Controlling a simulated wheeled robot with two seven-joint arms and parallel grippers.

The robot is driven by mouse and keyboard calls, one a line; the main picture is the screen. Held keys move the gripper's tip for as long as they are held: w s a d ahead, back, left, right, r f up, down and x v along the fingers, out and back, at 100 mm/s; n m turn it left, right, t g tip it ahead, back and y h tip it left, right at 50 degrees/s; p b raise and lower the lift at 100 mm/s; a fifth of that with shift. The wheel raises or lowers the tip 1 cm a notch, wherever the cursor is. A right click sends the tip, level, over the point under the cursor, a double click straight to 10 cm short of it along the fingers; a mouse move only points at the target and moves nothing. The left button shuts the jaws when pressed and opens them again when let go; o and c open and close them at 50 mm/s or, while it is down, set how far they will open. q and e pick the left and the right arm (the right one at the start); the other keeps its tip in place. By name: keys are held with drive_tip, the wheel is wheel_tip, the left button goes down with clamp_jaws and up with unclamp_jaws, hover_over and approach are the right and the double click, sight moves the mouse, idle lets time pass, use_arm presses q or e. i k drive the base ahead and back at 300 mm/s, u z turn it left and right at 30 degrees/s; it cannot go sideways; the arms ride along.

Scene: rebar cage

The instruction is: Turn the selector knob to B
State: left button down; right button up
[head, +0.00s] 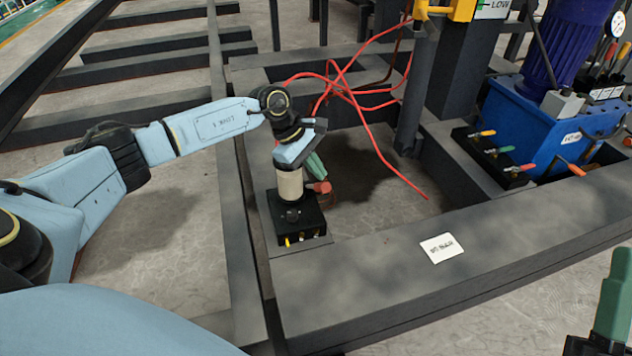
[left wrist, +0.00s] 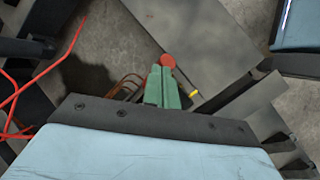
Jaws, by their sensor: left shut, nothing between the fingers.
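A small black control box (head: 312,222) sits on the dark frame in the head view. A small round dark knob (head: 292,214) shows on it, and a beige cylinder (head: 290,184) stands behind that. No letters or pointer can be read. My left gripper (head: 318,170) has green fingers, shut and empty, just above a red round part (head: 322,187) beside the box. In the left wrist view the red part (left wrist: 167,61) shows at the tips of the left fingers (left wrist: 162,88); whether they touch is unclear. My right gripper (head: 612,300) shows partly at lower right.
Red cables (head: 350,90) tangle behind the box. A blue hydraulic unit (head: 540,120) with coloured levers stands at right. A white label (head: 442,248) lies on the wide front beam (head: 380,275), otherwise clear. A dark upright post (head: 412,100) rises behind.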

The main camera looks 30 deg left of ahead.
sight(291, 215)
drive_tip(key=k, duration=1)
